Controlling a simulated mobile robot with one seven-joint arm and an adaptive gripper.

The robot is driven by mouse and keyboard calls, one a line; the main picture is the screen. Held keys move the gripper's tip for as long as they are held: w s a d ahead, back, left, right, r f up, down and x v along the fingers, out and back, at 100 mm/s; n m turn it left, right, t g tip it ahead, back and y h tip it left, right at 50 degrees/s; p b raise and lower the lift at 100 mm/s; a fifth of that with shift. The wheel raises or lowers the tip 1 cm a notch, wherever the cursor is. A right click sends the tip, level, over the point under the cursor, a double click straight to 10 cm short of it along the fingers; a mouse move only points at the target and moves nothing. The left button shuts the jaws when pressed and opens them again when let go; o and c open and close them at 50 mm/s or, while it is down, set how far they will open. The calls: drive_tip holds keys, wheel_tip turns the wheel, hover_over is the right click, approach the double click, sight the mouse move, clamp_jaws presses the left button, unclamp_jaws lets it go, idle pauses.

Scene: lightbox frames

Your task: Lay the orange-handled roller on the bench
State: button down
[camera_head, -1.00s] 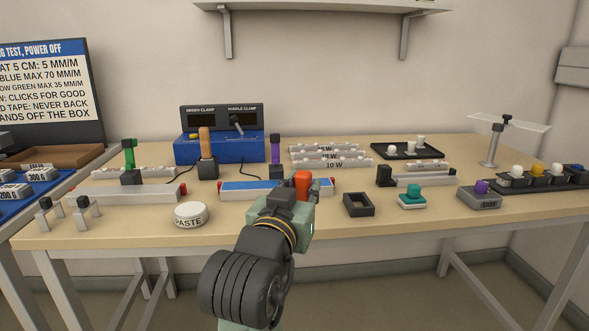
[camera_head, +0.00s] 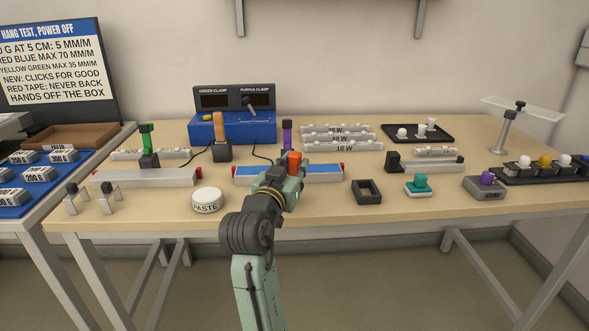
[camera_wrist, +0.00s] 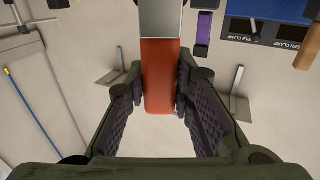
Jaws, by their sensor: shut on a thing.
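The orange-handled roller's handle (camera_head: 294,160) stands up at my gripper (camera_head: 290,174) in the head view, just in front of the blue-topped bar. In the wrist view the orange handle (camera_wrist: 158,85) runs between the two fingers of my gripper (camera_wrist: 160,77), with a silver part at its upper end. My gripper is shut on the handle. The roller's far end is out of frame in the wrist view and is not clear in the head view. The bench (camera_head: 330,205) has a pale top; my gripper is near its front edge, at its middle.
The blue-topped bar (camera_head: 325,173) with red ends lies behind my gripper. A paste tin (camera_head: 207,200) is to the left, a black square frame (camera_head: 367,191) to the right. A blue clamp box (camera_head: 235,128) stands behind. Bare bench shows between the tin and the frame.

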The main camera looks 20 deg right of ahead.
drive_tip(key=shift+f, duration=0.7)
drive_tip(key=shift+f, duration=0.25)
drive_tip(key=c, duration=1.4)
unclamp_jaws()
drive_tip(key=shift+r, duration=0.15)
